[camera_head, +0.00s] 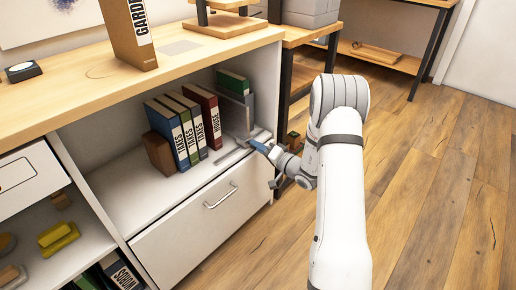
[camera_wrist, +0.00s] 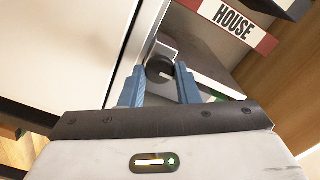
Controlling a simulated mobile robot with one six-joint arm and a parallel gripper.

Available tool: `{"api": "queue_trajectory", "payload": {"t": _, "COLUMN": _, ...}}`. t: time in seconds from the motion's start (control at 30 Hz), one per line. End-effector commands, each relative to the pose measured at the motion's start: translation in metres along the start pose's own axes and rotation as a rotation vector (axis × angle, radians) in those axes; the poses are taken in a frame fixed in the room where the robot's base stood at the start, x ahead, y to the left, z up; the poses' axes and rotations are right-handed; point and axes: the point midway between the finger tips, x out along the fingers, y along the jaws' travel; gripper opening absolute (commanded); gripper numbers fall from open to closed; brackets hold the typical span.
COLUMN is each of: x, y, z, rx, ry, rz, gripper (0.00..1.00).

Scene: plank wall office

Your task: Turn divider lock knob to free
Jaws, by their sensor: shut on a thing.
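The divider lock knob (camera_wrist: 158,68) is a small dark round knob with a pale mark, on a light metal mount in the wrist view. The two blue fingers of my gripper (camera_wrist: 161,82) stand on either side of it and are shut on it. In the head view my gripper (camera_head: 262,148) is at the right front of the shelf, and the knob is too small or hidden to make out. The grey divider (camera_head: 237,113) stands upright at the right of the books, on a metal strip along the shelf.
Several upright books, with a red one (camera_head: 204,111) nearest the divider, and a brown block (camera_head: 160,152) stand on the shelf (camera_head: 128,200). A closed drawer (camera_head: 195,235) lies below. The cabinet's right side wall is close to my gripper. Floor at right is clear.

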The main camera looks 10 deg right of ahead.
Motion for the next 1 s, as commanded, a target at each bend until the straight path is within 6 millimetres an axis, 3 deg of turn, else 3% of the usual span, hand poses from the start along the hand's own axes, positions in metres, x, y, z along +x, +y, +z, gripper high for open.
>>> {"api": "queue_trajectory", "payload": {"t": 0.23, "x": -0.001, "y": 0.002, "z": 0.001, "rx": 0.002, "ry": -0.001, "rz": 0.004, "gripper": 0.06}}
{"api": "queue_trajectory", "payload": {"t": 0.27, "x": -0.001, "y": 0.002, "z": 0.001, "rx": 0.002, "ry": -0.001, "rz": 0.004, "gripper": 0.31}}
{"api": "queue_trajectory", "payload": {"t": 0.5, "x": -0.001, "y": 0.001, "z": 0.000, "rx": 0.002, "ry": 0.000, "rz": 0.002, "gripper": 0.51}}
{"api": "queue_trajectory", "payload": {"t": 0.77, "x": -0.002, "y": 0.000, "z": 0.000, "rx": 0.002, "ry": 0.000, "rz": 0.002, "gripper": 0.51}}
{"api": "queue_trajectory", "payload": {"t": 1.0, "x": -0.035, "y": -0.001, "z": -0.002, "rx": 0.005, "ry": 0.003, "rz": 0.006, "gripper": 0.51}}
